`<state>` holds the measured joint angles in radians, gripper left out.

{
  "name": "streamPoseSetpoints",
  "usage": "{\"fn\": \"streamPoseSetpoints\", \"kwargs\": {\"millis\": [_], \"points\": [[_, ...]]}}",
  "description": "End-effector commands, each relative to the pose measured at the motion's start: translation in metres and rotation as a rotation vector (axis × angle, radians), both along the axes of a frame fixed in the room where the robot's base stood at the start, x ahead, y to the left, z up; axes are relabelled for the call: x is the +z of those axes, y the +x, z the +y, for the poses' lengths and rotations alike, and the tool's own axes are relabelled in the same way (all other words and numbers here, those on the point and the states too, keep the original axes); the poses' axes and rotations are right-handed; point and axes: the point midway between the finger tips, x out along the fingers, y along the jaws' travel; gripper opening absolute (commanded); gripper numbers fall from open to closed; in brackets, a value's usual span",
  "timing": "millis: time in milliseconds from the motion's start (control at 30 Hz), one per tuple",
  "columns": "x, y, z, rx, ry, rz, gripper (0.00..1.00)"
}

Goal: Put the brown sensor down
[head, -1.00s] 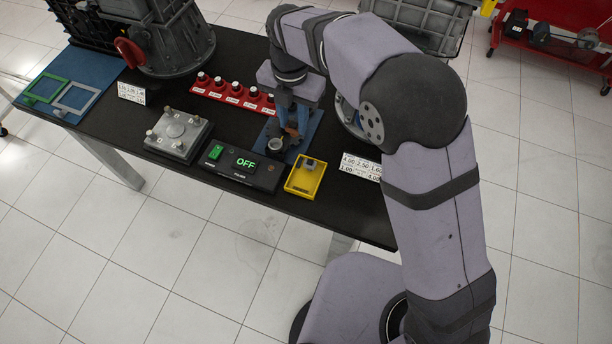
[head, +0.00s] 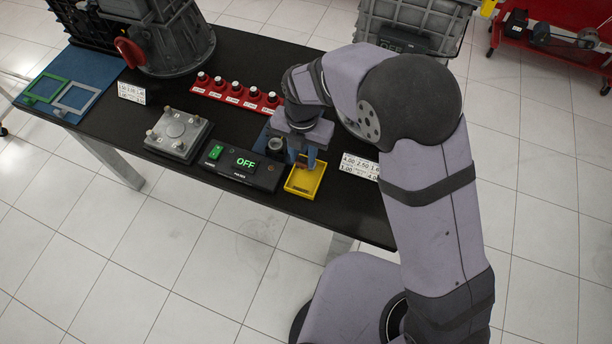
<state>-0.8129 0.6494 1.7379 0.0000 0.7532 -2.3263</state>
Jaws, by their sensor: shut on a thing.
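My gripper (head: 303,163) points down with its blue fingers over the back part of the yellow tray (head: 303,194), at the right front of the dark table. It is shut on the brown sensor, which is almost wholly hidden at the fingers. I cannot tell whether the sensor touches the tray. The front part of the tray's floor looks bare. The small grey part seen in the tray earlier is not visible now, with the fingers in front of that spot.
Left of the tray are a black tester (head: 240,167) reading OFF and a small round cup (head: 276,144). A red rack of knobs (head: 235,95) stands behind, a grey block (head: 178,135) further left.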

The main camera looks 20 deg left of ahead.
Motion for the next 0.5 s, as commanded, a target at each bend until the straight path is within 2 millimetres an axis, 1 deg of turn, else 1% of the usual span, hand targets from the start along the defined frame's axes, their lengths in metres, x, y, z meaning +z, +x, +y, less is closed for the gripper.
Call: {"fn": "streamPoseSetpoints", "kwargs": {"millis": [67,167,400,500], "points": [[-0.002,0.000,0.000,0.003,-0.001,0.001,0.02],[-0.010,-0.001,-0.001,0.003,-0.004,0.003,0.02],[-0.043,-0.001,-0.001,0.002,-0.004,0.004,0.02],[-0.053,-0.001,-0.001,0.002,-0.003,0.003,0.02]]}}
